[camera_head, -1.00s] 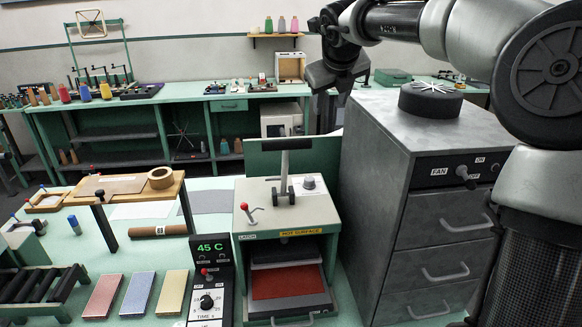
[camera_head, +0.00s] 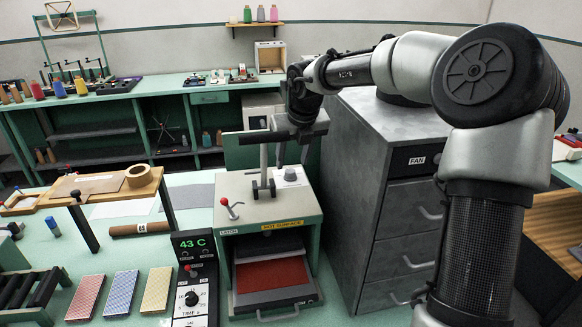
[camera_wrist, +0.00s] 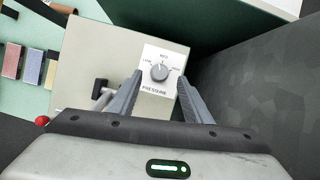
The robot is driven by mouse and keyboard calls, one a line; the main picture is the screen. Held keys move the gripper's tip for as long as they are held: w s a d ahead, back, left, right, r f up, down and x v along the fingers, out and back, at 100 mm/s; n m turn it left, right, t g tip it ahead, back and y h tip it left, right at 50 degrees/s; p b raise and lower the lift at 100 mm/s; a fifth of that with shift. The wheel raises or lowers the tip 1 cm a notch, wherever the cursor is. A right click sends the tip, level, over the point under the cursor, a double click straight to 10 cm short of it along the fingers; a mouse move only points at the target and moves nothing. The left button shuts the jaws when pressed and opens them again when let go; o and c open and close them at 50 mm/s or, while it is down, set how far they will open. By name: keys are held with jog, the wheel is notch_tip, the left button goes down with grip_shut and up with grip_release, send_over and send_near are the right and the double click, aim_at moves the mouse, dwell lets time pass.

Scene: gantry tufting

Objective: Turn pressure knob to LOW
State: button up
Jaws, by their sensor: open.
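The pressure knob (camera_head: 290,174) is a small grey dial on a white plate on top of the press (camera_head: 228,188). In the wrist view the knob (camera_wrist: 159,72) shows on its plate, marked LOW at left, MED at top and HIGH at right, with PRESSURE below. Its pointer is too small to read surely. My gripper (camera_head: 292,156) hangs above the knob, pointing down. In the wrist view the open, empty fingers of my gripper (camera_wrist: 160,85) lie either side of the knob plate. I cannot tell the height gap exactly; no contact shows.
A red-tipped latch lever (camera_head: 231,208) is at the press's front left. A grey cabinet (camera_head: 372,150) rises close on the right. A control box (camera_head: 194,270) reads 43 C.

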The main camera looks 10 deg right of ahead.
aim_at(290, 171)
jog(key=shift+x, duration=2.05)
jog(key=c, duration=1)
jog(key=shift+c, duration=0.2)
jog(key=shift+w+d+n+g+y, duration=0.15)
jog(key=shift+n+y, duration=0.4)
jog(key=shift+n, duration=0.9)
jog(key=shift+s+n+g+y, duration=0.1)
jog(key=shift+n+g+y, duration=0.3)
jog(key=shift+n, duration=1.05)
jog(key=o, duration=1)
